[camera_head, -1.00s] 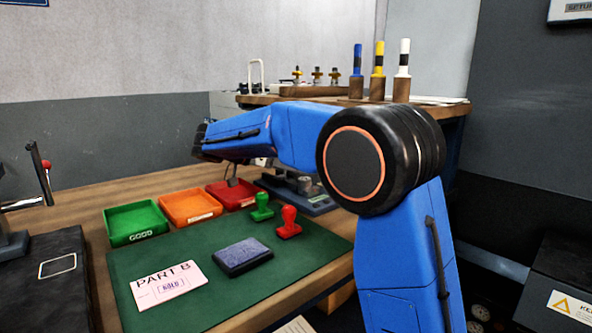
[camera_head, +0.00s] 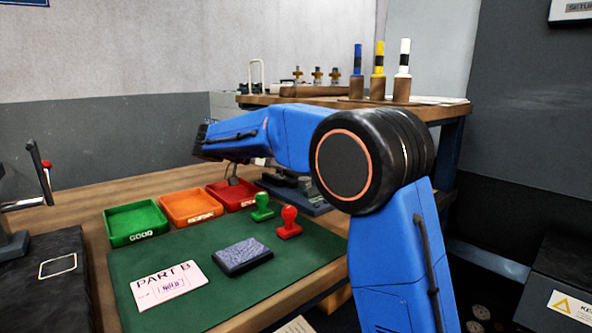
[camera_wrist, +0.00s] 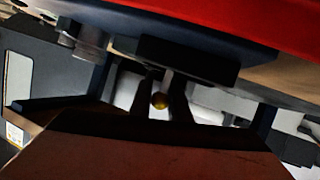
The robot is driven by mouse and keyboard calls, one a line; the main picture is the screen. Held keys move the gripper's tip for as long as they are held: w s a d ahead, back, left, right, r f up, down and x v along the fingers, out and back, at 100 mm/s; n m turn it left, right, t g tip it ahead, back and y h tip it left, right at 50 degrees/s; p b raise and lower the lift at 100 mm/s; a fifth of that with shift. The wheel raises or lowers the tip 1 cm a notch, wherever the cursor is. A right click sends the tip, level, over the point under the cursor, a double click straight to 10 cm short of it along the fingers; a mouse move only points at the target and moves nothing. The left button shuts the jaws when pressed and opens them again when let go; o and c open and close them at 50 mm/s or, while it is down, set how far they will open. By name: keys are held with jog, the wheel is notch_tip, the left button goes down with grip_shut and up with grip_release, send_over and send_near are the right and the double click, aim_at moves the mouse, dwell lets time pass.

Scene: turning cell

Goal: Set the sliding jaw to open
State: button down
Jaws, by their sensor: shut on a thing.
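A blue-grey fixture (camera_head: 312,205) with metal parts stands at the back right of the bench, partly hidden behind my arm; I take it to carry the sliding jaw. I cannot make out the jaw or its position. What the knob is fixed to is dark and hard to read. In the head view the fingers are largely hidden. A silver cylinder (camera_wrist: 86,40) shows at the upper left of the wrist view.
Green (camera_head: 136,222), orange (camera_head: 191,207) and red (camera_head: 232,194) trays stand left of the fixture. A green mat (camera_head: 205,290) holds a PART B card (camera_head: 165,283), an ink pad (camera_head: 242,256), a green stamp (camera_head: 262,208) and a red stamp (camera_head: 289,223). A raised shelf (camera_head: 440,111) stands behind.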

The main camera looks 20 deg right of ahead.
jog(key=shift+w+a+r, duration=0.1)
jog(key=shift+w+a, duration=0.2)
jog(key=shift+w, duration=0.4)
jog(key=c, duration=1.7)
grip_release()
jog(key=shift+w, duration=0.1)
jog(key=shift+o, duration=0.2)
jog(key=shift+a, duration=0.1)
jog(key=v, duration=1.7)
jog(key=shift+a, duration=0.15)
